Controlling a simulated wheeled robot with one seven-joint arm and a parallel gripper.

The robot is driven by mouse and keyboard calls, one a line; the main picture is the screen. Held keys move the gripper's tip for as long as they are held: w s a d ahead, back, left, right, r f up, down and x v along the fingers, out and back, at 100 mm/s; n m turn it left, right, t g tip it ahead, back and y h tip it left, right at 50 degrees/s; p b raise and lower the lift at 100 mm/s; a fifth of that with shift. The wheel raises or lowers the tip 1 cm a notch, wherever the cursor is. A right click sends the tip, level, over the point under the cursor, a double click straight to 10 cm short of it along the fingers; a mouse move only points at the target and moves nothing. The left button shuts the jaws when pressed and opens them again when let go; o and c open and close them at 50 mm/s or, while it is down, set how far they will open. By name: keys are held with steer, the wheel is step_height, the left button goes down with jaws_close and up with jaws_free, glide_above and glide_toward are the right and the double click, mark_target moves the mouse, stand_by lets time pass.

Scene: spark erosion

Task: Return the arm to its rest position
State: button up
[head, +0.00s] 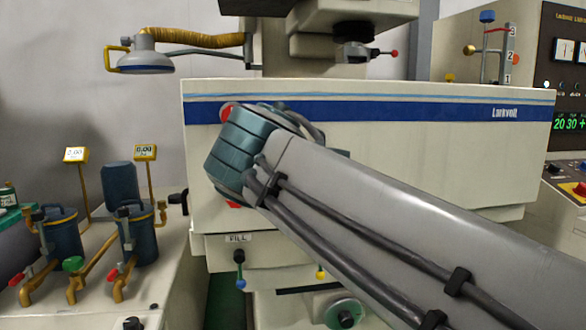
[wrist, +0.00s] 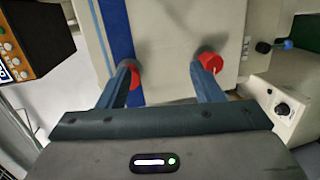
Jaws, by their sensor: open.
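My arm (head: 370,215) reaches from the lower right across the front of the white machine tank (head: 420,140), ending in a teal joint near the tank's left side. My gripper (wrist: 162,68) shows in the wrist view with two blue-grey fingers spread apart and no object between them. The tank's white face with its blue stripe (wrist: 117,20) lies beyond the fingers. Red rounded pieces (wrist: 211,62) show at both fingertips; I cannot tell whether they belong to the fingers or the machine. In the head view the gripper is mostly hidden behind the joint.
A lamp (head: 145,58) on a yellow hose hangs at upper left. Blue filter canisters (head: 62,235) with yellow pipes stand at lower left. A control panel (head: 568,110) is at the right. A valve labelled FILL (head: 239,257) sits below the tank.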

steer(key=s+d+f+m+g+h+p, duration=0.2)
steer(key=d+f+m+g+p, duration=0.2)
steer(key=d+f+m, duration=0.4)
steer(key=s+d+f+m+g+h+p, duration=0.25)
steer(key=d+f+p, duration=0.25)
steer(key=d, duration=0.4)
steer(key=s+d+f+m+g+y+p, duration=0.1)
steer(key=s+d+f+m+g+p, duration=0.1)
steer(key=s+f+m+g, duration=0.1)
steer(key=s+d+f+m+g+y+p, duration=0.1)
steer(key=s+d+f+m+g+p, duration=0.2)
steer(key=s+f+m, duration=0.3)
steer(key=shift+s+f, duration=0.35)
steer(key=shift+s, duration=0.75)
steer(key=shift+g+y, duration=0.25)
